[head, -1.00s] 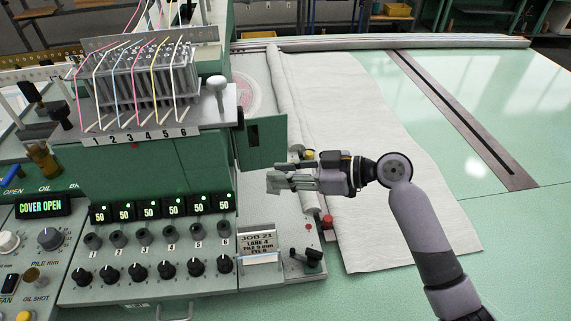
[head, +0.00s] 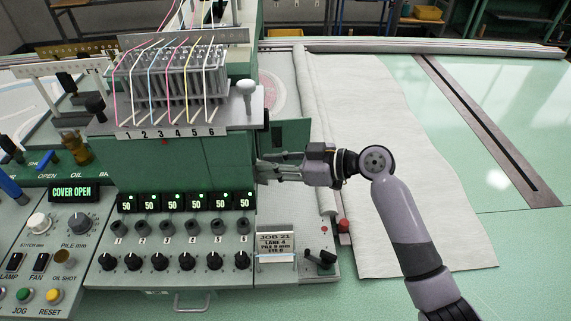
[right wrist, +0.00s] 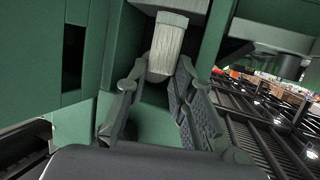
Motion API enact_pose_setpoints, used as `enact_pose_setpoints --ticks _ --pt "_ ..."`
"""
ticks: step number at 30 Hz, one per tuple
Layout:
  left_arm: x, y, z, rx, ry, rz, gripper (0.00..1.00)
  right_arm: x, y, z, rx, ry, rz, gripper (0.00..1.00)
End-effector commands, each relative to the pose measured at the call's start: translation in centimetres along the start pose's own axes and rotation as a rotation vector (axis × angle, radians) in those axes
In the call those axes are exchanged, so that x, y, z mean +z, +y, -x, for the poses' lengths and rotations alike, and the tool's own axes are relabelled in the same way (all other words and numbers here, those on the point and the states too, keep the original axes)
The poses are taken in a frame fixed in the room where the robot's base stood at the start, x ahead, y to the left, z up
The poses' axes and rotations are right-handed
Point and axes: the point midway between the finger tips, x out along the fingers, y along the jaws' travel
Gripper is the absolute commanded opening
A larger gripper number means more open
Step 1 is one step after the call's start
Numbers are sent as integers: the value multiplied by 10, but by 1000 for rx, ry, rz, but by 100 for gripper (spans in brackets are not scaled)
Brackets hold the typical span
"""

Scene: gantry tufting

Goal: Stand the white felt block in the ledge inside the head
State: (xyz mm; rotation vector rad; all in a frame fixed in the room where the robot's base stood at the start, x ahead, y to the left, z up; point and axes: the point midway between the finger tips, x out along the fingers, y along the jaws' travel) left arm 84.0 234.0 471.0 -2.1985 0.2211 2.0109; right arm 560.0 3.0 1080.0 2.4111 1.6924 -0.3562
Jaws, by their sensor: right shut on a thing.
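The green head (head: 165,165) of the machine stands left of centre, with a green flap (head: 285,133) swung out on its right side. My right gripper (head: 264,170) reaches in from the right, its fingertips at the head's right side, below the flap. In the right wrist view its fingers (right wrist: 158,82) are closed on the white felt block (right wrist: 167,45), which sticks out past the tips among green walls. The block cannot be made out in the head view. I cannot clearly make out the ledge. My left gripper is not in view.
A numbered rack (head: 175,90) with coloured yarns sits above the head. A control panel (head: 175,265) with knobs and lit displays lies in front. A job card (head: 275,245) stands right of it. White cloth (head: 385,170) covers part of the green table to the right.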

Motion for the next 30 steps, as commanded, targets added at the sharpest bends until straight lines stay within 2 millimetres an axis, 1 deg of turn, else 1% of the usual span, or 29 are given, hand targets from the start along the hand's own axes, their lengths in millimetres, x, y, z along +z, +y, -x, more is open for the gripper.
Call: enact_pose_setpoints --ticks 1,6,15,21,30 --pt "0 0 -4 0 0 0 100 0 0 -6 0 0 3 4" --pt "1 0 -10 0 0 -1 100 -5 0 -22 0 1 2 4" --pt "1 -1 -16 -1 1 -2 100 -13 1 -45 1 1 2 4" --pt "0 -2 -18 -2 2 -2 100 -15 1 -51 1 0 2 4" --pt "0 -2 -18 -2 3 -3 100 -15 1 -52 1 -1 2 4"
